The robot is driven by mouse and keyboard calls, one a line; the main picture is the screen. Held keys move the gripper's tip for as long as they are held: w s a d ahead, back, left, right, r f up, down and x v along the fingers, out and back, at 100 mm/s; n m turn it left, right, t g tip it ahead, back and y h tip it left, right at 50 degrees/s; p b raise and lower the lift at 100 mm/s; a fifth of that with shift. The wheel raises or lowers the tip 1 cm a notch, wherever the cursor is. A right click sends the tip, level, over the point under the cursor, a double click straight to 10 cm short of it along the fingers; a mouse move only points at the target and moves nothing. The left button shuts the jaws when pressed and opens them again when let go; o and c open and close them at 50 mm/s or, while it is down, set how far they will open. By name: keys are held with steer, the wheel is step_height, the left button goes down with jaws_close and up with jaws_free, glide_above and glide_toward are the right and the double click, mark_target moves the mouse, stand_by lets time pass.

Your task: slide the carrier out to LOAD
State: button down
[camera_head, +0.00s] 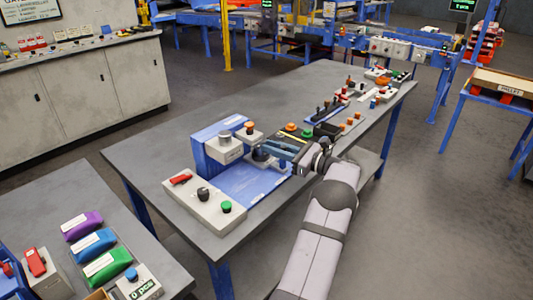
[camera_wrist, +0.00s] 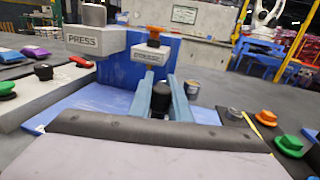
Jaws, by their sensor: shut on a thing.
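My gripper (camera_wrist: 162,82) is shut on a black knob (camera_wrist: 167,89), which looks like the carrier's handle. The knob stands between the two blue-grey fingers, above the blue base of the press station (camera_wrist: 95,97). The rest of the carrier is hard to make out behind the fingers. In the head view, my gripper (camera_head: 270,149) reaches in from the right to a dark round piece at the blue station (camera_head: 245,180). A grey block marked PRESS (camera_wrist: 92,40) overhangs the base on the left. I cannot read a LOAD mark.
A grey panel with a red switch, a black knob and a green button (camera_head: 205,200) lies in front of the station. A grey block with an orange knob (camera_wrist: 152,40) stands behind the fingers. A small can (camera_wrist: 192,87) and orange and green buttons (camera_wrist: 266,117) are at the right.

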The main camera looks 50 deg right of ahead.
steer(key=shift+d, duration=1.45)
steer(key=c, duration=1.6)
jaws_free()
steer(key=shift+c, duration=0.2)
steer(key=shift+s, duration=0.1)
steer(key=shift+s+d+b, duration=0.2)
steer(key=shift+s+d, duration=0.05)
steer(key=shift+s, duration=0.95)
steer(key=shift+s+d+b, duration=0.15)
steer(key=shift+s+d, duration=0.05)
steer(key=shift+s, duration=0.95)
steer(key=shift+s+d+b, duration=0.2)
steer(key=shift+s+d, duration=0.05)
steer(key=shift+s, duration=0.95)
steer(key=shift+r, duration=0.1)
